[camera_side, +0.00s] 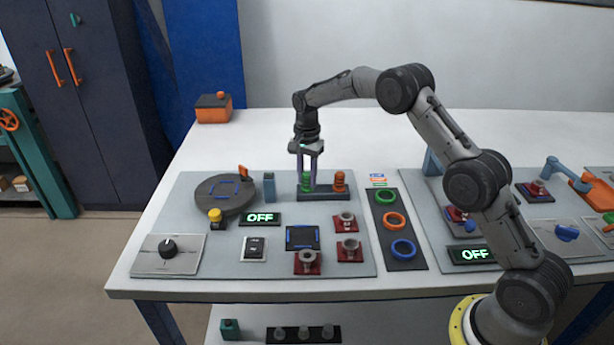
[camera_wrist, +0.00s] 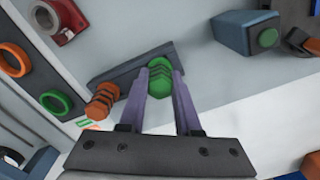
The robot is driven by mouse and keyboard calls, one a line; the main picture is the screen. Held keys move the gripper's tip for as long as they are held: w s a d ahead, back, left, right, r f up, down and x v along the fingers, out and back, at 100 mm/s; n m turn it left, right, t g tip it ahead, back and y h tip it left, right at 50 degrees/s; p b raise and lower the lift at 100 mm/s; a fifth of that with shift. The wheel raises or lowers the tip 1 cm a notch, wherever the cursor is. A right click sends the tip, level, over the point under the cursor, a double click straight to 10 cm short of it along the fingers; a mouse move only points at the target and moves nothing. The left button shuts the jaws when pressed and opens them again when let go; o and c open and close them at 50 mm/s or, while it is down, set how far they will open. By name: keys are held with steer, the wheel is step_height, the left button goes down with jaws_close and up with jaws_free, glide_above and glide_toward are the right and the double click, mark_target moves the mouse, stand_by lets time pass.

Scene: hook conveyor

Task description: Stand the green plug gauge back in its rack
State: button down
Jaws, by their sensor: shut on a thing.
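The green plug gauge (camera_side: 306,182) is upright at the left end of the dark rack (camera_side: 323,196). My gripper (camera_side: 310,183) points straight down, with its two pale purple fingers shut on the gauge. In the wrist view the green gauge (camera_wrist: 160,76) shows between the fingertips (camera_wrist: 161,84), over one end of the rack (camera_wrist: 125,68). The gauge's lower end is hidden, so I cannot tell whether it is fully seated. An orange plug gauge (camera_side: 340,181) stands at the rack's right end, apart from my fingers; it also shows in the wrist view (camera_wrist: 102,101).
Left of the rack stand a blue-grey block (camera_side: 269,187) and a round dark turntable (camera_side: 225,194). Right is a dark board with green, orange and blue rings (camera_side: 396,220). Red-based fittings (camera_side: 347,248) and an OFF display (camera_side: 259,218) lie in front.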

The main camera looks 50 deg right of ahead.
mark_target(307, 174)
steer(key=shift+c, duration=0.6)
jaws_free()
steer(key=shift+r, duration=3.55)
